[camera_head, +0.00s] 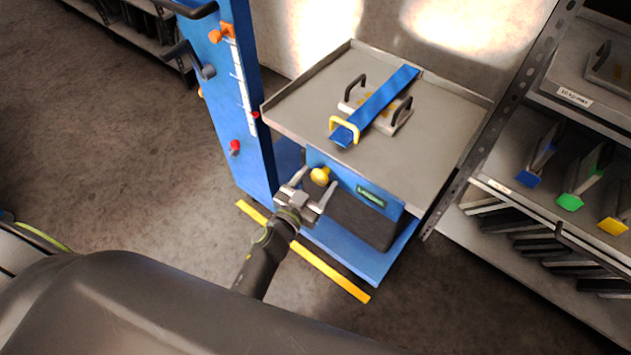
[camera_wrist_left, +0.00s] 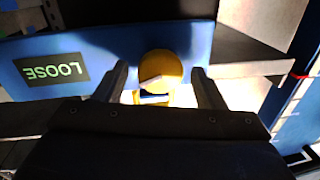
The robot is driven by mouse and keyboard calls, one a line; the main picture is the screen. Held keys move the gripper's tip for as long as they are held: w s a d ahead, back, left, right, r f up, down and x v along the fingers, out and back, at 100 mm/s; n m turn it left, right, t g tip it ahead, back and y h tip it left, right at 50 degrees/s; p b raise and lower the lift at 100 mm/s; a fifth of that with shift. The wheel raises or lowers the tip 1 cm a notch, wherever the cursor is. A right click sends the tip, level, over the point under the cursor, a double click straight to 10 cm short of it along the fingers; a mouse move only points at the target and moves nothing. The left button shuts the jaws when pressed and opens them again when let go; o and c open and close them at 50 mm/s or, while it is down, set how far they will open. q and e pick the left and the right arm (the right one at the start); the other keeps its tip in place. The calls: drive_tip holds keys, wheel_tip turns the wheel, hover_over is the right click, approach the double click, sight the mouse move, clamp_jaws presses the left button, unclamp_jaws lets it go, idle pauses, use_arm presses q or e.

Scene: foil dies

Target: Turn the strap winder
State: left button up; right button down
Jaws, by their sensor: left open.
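The strap winder shows as a round yellow knob (camera_head: 320,176) on the front of the blue cart under the tray top. It also shows in the left wrist view (camera_wrist_left: 161,66), with a pale mark on its face. Beside it is a dark display (camera_head: 370,196), which reads LOOSE, upside down, in the left wrist view (camera_wrist_left: 52,70). My left gripper (camera_head: 316,181) is open in front of the knob. In the left wrist view its fingers (camera_wrist_left: 160,78) stand on either side of the knob, with gaps showing. The blue strap (camera_head: 385,95) lies across a plate with two dark handles. My right gripper is not in view.
The cart's grey tray top (camera_head: 440,150) has raised rims. A blue upright panel (camera_head: 228,110) with knobs and a scale stands left of it. A shelf rack (camera_head: 530,215) with several colour-ended dies is at the right. Floor is open at left.

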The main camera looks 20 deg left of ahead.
use_arm(q)
drive_tip(key=shift+c, duration=0.8)
drive_tip(key=c, duration=0.8)
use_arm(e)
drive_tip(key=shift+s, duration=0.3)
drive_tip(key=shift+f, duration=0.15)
